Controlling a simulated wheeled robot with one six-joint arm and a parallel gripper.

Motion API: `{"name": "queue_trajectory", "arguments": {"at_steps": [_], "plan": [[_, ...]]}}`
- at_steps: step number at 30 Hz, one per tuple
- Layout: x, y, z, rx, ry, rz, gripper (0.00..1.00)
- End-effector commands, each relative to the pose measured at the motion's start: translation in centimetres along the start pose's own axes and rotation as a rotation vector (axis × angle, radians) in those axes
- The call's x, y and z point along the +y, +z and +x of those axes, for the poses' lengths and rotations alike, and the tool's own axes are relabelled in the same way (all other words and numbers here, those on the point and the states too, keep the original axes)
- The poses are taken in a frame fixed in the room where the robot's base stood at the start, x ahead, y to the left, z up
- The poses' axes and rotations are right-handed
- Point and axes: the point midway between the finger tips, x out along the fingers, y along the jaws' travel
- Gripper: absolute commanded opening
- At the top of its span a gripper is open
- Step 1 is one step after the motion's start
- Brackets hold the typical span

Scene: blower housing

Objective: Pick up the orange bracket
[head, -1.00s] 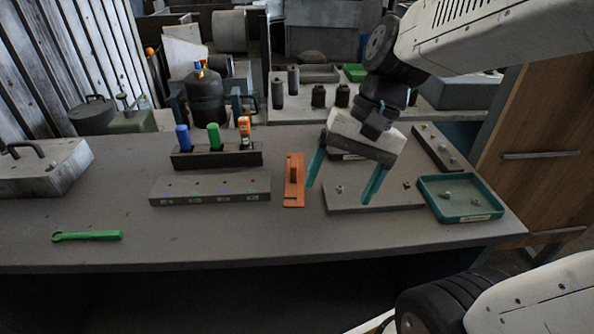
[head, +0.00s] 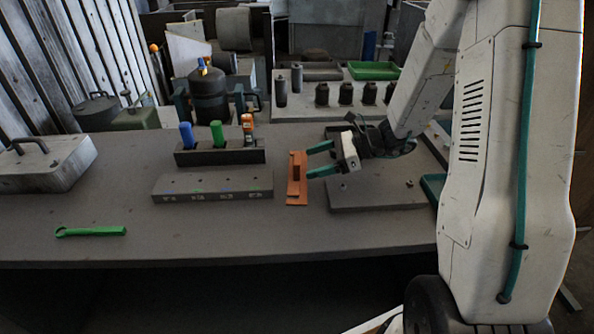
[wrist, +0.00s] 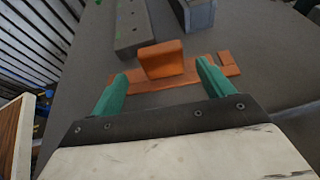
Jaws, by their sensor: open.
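The orange bracket (head: 297,180) lies on the table with its upright tab standing up from a flat base. It also shows in the wrist view (wrist: 163,62), just ahead of my fingers. My gripper (head: 308,160) is open, with green fingers pointing left toward the bracket from its right side. In the wrist view my gripper's two fingertips (wrist: 158,78) stand wide apart, one on each side of the upright tab. I cannot tell whether they touch the base. Nothing is held.
A grey block with holes (head: 212,186) lies left of the bracket, with a dark rack (head: 220,156) of colored-handled tools behind it. A grey plate (head: 375,195) lies on the right under my arm. A green wrench (head: 90,231) lies front left. The front middle table is clear.

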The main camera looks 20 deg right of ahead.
Motion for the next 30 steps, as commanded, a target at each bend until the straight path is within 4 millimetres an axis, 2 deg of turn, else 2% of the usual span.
{"name": "queue_trajectory", "arguments": {"at_steps": [12, 20, 21, 27, 30], "plan": [[-0.3, -0.8, 5.5, 0.002, 0.003, -0.002, 0.8], [-0.4, -0.8, 5.8, 0.002, 0.002, -0.003, 0.8], [-0.4, -0.8, 5.8, 0.002, 0.002, -0.003, 0.77], [-0.4, -0.8, 5.8, 0.002, 0.002, -0.003, 0.24], [-0.4, -0.8, 5.8, 0.001, 0.001, -0.003, 0.24]]}}
